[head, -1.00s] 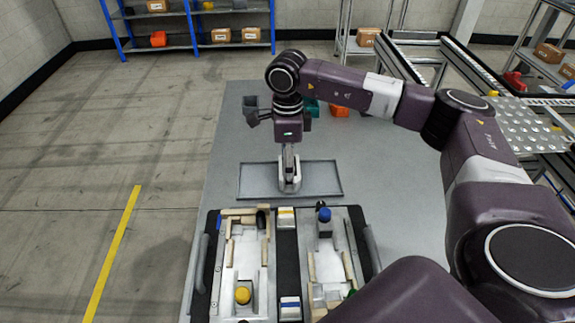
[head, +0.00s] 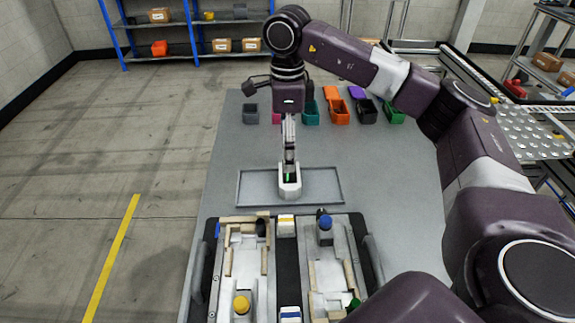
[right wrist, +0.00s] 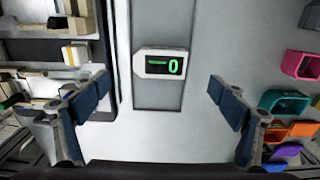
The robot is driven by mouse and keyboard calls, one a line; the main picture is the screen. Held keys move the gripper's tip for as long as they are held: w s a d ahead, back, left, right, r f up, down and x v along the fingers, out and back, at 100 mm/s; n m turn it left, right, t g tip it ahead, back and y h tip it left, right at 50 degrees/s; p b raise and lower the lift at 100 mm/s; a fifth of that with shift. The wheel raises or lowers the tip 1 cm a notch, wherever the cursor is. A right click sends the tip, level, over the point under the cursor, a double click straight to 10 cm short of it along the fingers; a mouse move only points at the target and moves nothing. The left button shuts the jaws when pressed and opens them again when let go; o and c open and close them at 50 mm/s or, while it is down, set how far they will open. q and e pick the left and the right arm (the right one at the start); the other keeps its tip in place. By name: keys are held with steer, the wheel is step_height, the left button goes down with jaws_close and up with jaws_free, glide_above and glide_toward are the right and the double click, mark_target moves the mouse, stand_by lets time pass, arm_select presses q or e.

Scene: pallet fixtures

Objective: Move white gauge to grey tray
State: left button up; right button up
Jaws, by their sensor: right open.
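The white gauge (head: 289,189) stands on the grey tray (head: 325,201) in the head view, near the middle of its length. In the right wrist view the gauge (right wrist: 160,63) shows a dark display with green marks, and the tray (right wrist: 158,102) lies under it. My right gripper (head: 289,158) is just above the gauge, pointing down. In the right wrist view the right gripper (right wrist: 160,86) has its fingers wide apart, one to each side of the gauge and clear of it, with nothing between them. My left gripper is not in view.
A pallet with two fixtures (head: 286,250) sits in front of the tray, holding yellow and blue knobs (head: 241,304). Several small coloured bins (head: 340,112) stand at the table's back. The table (head: 390,180) is clear right of the tray.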

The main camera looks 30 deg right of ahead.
steer(key=shift+r, duration=1.65)
